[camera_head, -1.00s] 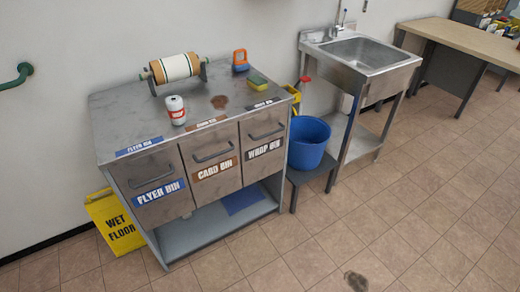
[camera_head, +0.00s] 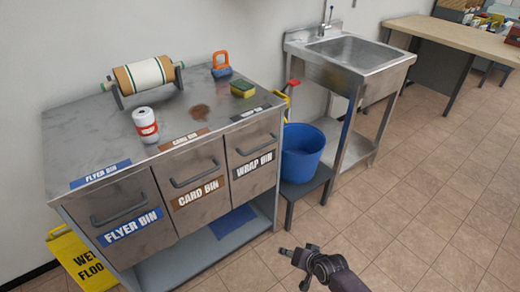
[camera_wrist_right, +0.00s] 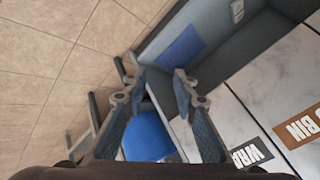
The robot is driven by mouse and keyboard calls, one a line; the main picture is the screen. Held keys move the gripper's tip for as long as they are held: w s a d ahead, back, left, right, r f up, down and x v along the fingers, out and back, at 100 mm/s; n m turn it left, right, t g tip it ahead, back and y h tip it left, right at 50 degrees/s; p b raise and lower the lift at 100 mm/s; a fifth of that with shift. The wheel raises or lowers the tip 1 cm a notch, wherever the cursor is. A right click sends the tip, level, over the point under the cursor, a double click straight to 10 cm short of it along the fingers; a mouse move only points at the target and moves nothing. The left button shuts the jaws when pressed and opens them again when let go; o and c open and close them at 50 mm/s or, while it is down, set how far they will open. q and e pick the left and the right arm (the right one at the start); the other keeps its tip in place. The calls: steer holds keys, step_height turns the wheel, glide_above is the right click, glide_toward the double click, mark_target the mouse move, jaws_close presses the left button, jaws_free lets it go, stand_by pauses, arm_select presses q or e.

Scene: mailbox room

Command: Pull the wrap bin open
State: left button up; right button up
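The wrap bin (camera_head: 240,145) is the rightmost of the three grey front bins in the metal cabinet. It is closed, flush with the card bin, with a bar handle (camera_head: 254,147) and a black and white label (camera_head: 253,165). My right gripper (camera_head: 292,267) is in front of the cabinet, below and to the right of the wrap bin, apart from it. In the right wrist view the gripper (camera_wrist_right: 160,80) is open and empty, and part of the wrap bin's label (camera_wrist_right: 248,155) shows at the lower right. My left gripper is not in view.
The card bin (camera_head: 213,165) and flyer bin (camera_head: 140,205) are closed. A blue bucket (camera_head: 302,150) on a low stand is right of the cabinet, beside a sink (camera_head: 355,55). A can (camera_head: 146,125), roller (camera_head: 146,74) and sponge (camera_head: 243,88) sit on top. The foreground floor is clear.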

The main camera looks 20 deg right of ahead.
steer(key=w+r+m+t+y+b, duration=0.1)
steer(key=w+r+m+t+b, duration=0.15)
steer(key=w+r, duration=0.75)
steer(key=m+t+y+b, duration=0.2)
steer(key=m+t, duration=0.2)
steer(key=m, duration=0.1)
glide_toward(261, 146)
steer(key=w+f, duration=0.2)
steer(key=shift+a+r+b+x, duration=0.15)
steer(key=shift+b+x, duration=0.25)
steer(key=shift+x, duration=0.95)
steer(key=shift+a+r+b+x, duration=0.15)
steer(key=shift+b+x, duration=0.25)
steer(key=shift+x, duration=0.9)
steer(key=shift+d+r+b+x, duration=0.1)
steer(key=shift+b+x, duration=0.3)
steer(key=shift+x, duration=0.95)
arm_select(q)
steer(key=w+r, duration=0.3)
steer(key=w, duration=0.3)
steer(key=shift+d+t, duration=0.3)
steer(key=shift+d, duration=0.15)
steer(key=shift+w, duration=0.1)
arm_select(e)
jaws_close()
